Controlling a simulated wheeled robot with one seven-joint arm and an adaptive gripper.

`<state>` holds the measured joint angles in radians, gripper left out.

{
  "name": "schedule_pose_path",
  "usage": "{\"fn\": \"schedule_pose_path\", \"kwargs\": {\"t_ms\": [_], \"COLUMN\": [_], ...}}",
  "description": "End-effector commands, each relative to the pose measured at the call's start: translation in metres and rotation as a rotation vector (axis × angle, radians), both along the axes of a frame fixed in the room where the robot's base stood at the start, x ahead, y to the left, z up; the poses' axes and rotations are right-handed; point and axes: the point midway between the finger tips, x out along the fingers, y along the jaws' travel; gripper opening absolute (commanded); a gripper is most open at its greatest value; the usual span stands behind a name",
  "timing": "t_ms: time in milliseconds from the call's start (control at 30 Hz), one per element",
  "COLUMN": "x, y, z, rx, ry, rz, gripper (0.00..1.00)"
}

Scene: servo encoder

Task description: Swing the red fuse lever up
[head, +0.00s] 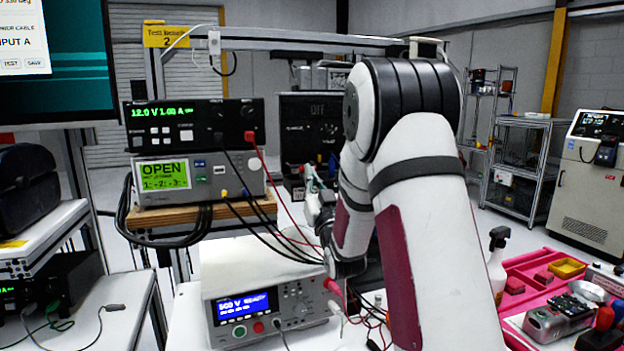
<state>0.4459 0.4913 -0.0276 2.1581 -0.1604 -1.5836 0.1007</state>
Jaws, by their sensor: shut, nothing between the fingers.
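I cannot make out the red fuse lever for certain. A dark box with an OFF display (318,112) stands behind my arm, and my arm covers its right part. Small red and blue bits show low on its front. My arm bends down in front of the bench. My gripper (312,182) shows only partly, left of my forearm and in front of the dark box's lower part. It is shut and empty. I cannot tell whether it touches anything.
A power supply (190,124) sits on a meter reading OPEN (168,178) at the left. A tester with a blue screen (243,307) stands below. Red and black leads (268,235) hang close to my gripper. A pink tray (515,312) and spray bottle (497,262) are at right.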

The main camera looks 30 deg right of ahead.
Motion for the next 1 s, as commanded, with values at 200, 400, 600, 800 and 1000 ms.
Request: {"fn": "schedule_pose_path", "kwargs": {"t_ms": [200, 400, 600, 800, 1000], "x": [-0.001, -0.002, -0.003, 0.001, 0.009], "y": [0.001, 0.001, 0.001, -0.001, -0.003], "z": [0.007, 0.017, 0.035, 0.056, 0.072], "rx": [0.011, 0.026, 0.059, 0.106, 0.152], "ry": [0.039, 0.095, 0.21, 0.37, 0.529], "rz": [0.001, 0.002, 0.001, 0.002, 0.001], "gripper": [0.0, 0.0, 0.0, 0.0, 0.0]}}
